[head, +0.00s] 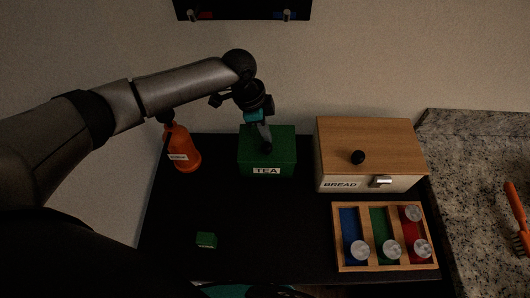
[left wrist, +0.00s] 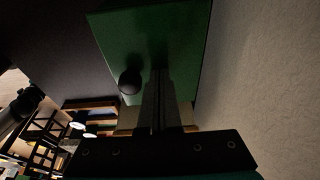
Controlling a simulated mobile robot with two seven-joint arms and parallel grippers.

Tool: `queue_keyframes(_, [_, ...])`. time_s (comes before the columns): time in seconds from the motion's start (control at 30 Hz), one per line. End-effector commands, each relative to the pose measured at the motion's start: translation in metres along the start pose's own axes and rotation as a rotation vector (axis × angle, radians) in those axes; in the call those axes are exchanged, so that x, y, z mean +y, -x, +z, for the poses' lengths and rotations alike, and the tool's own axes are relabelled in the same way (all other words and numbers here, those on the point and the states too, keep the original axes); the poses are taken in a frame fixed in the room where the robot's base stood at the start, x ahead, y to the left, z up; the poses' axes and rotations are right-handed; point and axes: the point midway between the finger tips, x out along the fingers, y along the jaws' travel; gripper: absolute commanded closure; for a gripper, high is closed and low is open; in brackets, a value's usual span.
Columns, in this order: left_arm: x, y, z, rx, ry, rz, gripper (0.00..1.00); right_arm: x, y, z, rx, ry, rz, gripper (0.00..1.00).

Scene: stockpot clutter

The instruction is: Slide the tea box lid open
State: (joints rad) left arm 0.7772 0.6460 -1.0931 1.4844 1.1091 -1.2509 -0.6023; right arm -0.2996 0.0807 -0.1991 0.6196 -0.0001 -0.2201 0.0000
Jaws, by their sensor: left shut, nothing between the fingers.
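The green tea box (head: 252,166), with a white TEA label on its front, stands at the back of the black surface. Its green lid (head: 284,137) covers the top, and I see no gap. In the left wrist view the green lid (left wrist: 135,35) fills the upper middle, with a round black knob (left wrist: 130,81) near one edge. My left gripper (head: 267,149) is shut and empty over the lid, pointing down. Its fingers (left wrist: 160,78) appear beside the knob; I cannot tell whether they touch it or the lid. My right gripper is not in view.
An orange bottle (head: 184,153) stands left of the box. A wooden-topped BREAD box (head: 375,140) stands close on the right. A divided wooden tray (head: 337,240) holds several clear round pieces. A small green block (head: 206,240) lies front left. The middle front is clear.

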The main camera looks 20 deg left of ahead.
Motion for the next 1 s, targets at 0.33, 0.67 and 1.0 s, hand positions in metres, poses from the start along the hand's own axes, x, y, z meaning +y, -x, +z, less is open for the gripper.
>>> queue_keyframes(0.33, [0.019,-0.003,0.004,-0.012,0.003,0.014,1.0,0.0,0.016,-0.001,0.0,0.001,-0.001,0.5])
queue_keyframes(0.67, [0.033,-0.003,0.004,-0.012,0.003,0.013,1.0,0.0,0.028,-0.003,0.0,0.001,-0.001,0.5])
queue_keyframes(1.0, [0.046,-0.003,0.004,-0.013,0.003,0.013,1.0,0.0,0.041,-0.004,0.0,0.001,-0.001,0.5])
